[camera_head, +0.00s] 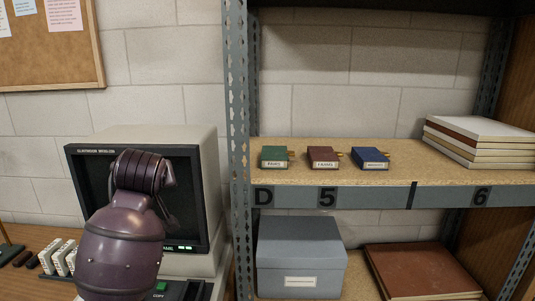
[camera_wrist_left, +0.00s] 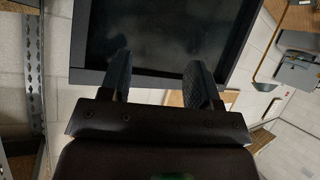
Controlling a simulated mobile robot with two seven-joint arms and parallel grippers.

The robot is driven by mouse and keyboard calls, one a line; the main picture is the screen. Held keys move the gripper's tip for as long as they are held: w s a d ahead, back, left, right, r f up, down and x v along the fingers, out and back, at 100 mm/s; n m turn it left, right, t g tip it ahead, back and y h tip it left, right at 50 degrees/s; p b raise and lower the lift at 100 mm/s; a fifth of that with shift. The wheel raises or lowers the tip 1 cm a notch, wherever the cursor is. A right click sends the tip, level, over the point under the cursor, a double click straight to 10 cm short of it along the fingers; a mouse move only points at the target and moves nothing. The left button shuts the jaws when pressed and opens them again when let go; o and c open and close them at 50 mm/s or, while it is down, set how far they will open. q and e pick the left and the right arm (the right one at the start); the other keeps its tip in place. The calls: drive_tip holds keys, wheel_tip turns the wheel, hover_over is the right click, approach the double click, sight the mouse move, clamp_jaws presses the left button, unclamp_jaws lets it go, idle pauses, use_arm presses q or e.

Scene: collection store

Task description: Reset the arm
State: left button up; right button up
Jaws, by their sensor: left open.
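My left arm (camera_head: 120,240) rises from the lower left in the head view, bent, in front of a dark monitor screen. Its wrist hides much of the left gripper there. In the left wrist view my left gripper (camera_wrist_left: 158,78) shows two dark fingers spread apart with nothing between them. The dark screen (camera_wrist_left: 160,35) lies beyond the fingertips in that view. My right gripper is in neither view.
The monitor (camera_head: 205,170) stands on a desk at left. A metal shelf (camera_head: 345,197) at right holds green (camera_head: 275,157), brown (camera_head: 323,157) and blue (camera_head: 370,158) small cases and stacked books (camera_head: 480,140). Below are a grey box (camera_head: 300,255) and a brown book (camera_head: 420,270).

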use_arm(q)
drive_tip(key=s+a+f+m+g+h, duration=0.1)
drive_tip(key=s+a+f+m+g, duration=0.1)
drive_tip(key=s+f, duration=0.75)
drive_tip(key=s+a+f+m+g, duration=0.1)
drive_tip(key=s+f, duration=0.6)
drive_tip(key=f, duration=0.5)
drive_tip(key=s+f+m+g+h, duration=0.15)
drive_tip(key=s+f, duration=0.35)
drive_tip(key=s, duration=0.7)
drive_tip(key=s+f+m+g, duration=0.1)
drive_tip(key=s+f+g, duration=0.25)
drive_tip(key=s, duration=0.75)
drive_tip(key=w+f+t+h, duration=0.1)
drive_tip(key=w+f+t, duration=0.6)
drive_tip(key=f, duration=0.4)
drive_tip(key=shift+w+d+m+t, duration=0.15)
drive_tip(key=shift+d+m+t, duration=0.25)
drive_tip(key=shift+t, duration=0.5)
